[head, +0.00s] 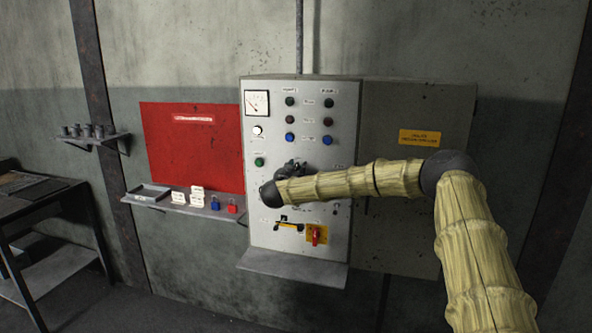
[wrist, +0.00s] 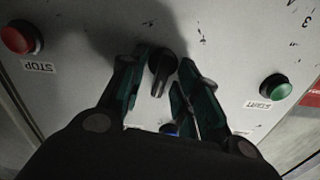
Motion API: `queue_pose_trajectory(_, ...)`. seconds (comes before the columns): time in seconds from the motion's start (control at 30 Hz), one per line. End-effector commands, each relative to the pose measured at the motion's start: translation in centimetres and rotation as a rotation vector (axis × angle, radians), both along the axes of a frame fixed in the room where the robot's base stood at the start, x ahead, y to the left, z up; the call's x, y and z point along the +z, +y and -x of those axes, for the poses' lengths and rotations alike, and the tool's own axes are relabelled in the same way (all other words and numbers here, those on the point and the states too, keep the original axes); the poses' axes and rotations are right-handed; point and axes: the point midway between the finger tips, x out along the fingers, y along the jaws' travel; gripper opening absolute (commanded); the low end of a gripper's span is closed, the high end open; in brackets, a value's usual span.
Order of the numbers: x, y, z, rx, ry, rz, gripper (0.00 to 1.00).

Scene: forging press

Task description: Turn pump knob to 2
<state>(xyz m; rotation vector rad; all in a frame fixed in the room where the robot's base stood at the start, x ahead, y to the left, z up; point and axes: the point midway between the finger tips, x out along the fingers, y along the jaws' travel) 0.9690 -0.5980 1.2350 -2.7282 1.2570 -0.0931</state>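In the wrist view a black knob (wrist: 163,66) sits on the grey panel, its pointer bar directed down the picture. My gripper (wrist: 161,68) has its two dark green fingers apart, one on each side of the knob, with gaps visible. In the head view my gripper (head: 291,168) is at the middle of the control cabinet's front (head: 271,222), and it and my arm hide the knob there. I cannot read a pump label or the number the knob points to.
A green START button (wrist: 276,87) and a red STOP button (wrist: 21,38) flank the knob. A red switch on a yellow plate (head: 316,236) is below my forearm. A shelf with padlocks (head: 190,204) juts out left of the cabinet.

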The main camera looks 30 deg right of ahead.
Motion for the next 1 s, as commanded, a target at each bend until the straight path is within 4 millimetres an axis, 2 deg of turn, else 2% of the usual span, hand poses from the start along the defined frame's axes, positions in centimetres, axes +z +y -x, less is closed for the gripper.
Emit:
queue_pose_trajectory(0.1,-0.01,0.01,0.01,0.000,0.000,0.000,0.32)
queue_pose_trajectory(0.27,-0.01,0.01,0.02,0.000,0.000,0.000,0.03)
queue_pose_trajectory(0.3,-0.01,0.00,0.03,0.000,0.000,0.000,0.00)
queue_pose_trajectory(0.67,-0.13,-0.02,0.06,-0.001,-0.013,-0.010,0.00)
queue_pose_trajectory(1.0,-0.34,-0.15,0.16,-0.003,-0.108,-0.089,0.00)
